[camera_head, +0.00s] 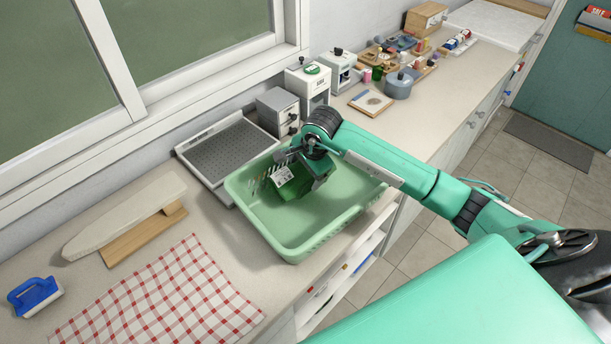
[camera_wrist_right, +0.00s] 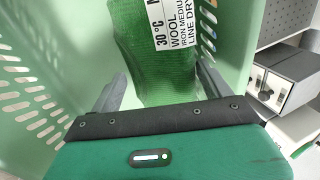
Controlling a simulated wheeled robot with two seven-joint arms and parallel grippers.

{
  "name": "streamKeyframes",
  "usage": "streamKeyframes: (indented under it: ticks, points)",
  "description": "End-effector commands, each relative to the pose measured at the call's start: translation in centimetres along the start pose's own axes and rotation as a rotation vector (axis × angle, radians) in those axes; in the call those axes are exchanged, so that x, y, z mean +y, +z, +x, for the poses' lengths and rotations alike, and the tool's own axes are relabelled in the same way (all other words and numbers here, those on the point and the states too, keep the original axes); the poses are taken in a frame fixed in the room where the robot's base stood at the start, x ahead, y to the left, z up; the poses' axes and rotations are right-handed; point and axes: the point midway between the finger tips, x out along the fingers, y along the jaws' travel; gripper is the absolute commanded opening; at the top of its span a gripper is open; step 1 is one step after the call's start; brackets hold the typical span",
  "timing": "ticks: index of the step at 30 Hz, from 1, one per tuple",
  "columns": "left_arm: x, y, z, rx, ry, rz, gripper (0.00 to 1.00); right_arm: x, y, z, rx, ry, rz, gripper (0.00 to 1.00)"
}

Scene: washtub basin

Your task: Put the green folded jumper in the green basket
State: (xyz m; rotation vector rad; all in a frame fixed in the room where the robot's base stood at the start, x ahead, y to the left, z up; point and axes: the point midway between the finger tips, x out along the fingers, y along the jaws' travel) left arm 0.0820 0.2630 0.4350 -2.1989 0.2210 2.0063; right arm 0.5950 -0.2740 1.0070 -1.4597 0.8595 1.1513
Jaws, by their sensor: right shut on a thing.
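The green folded jumper (camera_head: 292,186) is dark green with a white care label. My right gripper (camera_head: 296,172) is shut on it, inside the outline of the light green basket (camera_head: 315,246). In the right wrist view the jumper (camera_wrist_right: 150,75) sits between the two grey fingers of my gripper (camera_wrist_right: 155,95), its label reading wool, 30 °C. The slotted basket wall (camera_wrist_right: 40,95) shows around it. I cannot tell whether the jumper touches the basket floor. My left gripper is not in view.
A grey drain tray (camera_head: 228,150) lies behind the basket. A grey box (camera_head: 278,112) and white dispensers stand near the wall. A small ironing board (camera_head: 125,215), a checked cloth (camera_head: 160,300) and a blue brush (camera_head: 35,296) lie to the left. The counter's front edge is close to the basket.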

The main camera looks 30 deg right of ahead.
Motion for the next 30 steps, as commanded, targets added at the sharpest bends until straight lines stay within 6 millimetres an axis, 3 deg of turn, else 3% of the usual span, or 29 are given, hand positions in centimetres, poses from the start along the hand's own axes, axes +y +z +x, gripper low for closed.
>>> streamKeyframes:
  ticks: [11, 22, 23, 24, 25, 30]
  points:
    - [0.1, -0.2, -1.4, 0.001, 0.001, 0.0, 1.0, 1.1, 0.1, 3.7, -0.002, 0.001, 0.002, 0.45]
    - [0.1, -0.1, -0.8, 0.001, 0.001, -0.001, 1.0, 1.3, 0.0, 4.3, 0.0, -0.002, 0.0, 0.45]
    - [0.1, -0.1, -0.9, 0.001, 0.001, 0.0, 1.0, 1.3, 0.0, 4.2, 0.0, -0.001, 0.0, 0.86]
    - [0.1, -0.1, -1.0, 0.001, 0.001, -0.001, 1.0, 1.3, 0.0, 4.2, 0.0, 0.0, 0.0, 0.94]
    - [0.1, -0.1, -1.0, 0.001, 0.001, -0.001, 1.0, 1.3, 0.0, 4.2, 0.0, 0.0, 0.0, 1.0]
    - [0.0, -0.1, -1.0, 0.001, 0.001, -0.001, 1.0, 1.3, 0.0, 4.1, 0.0, 0.0, 0.0, 1.0]
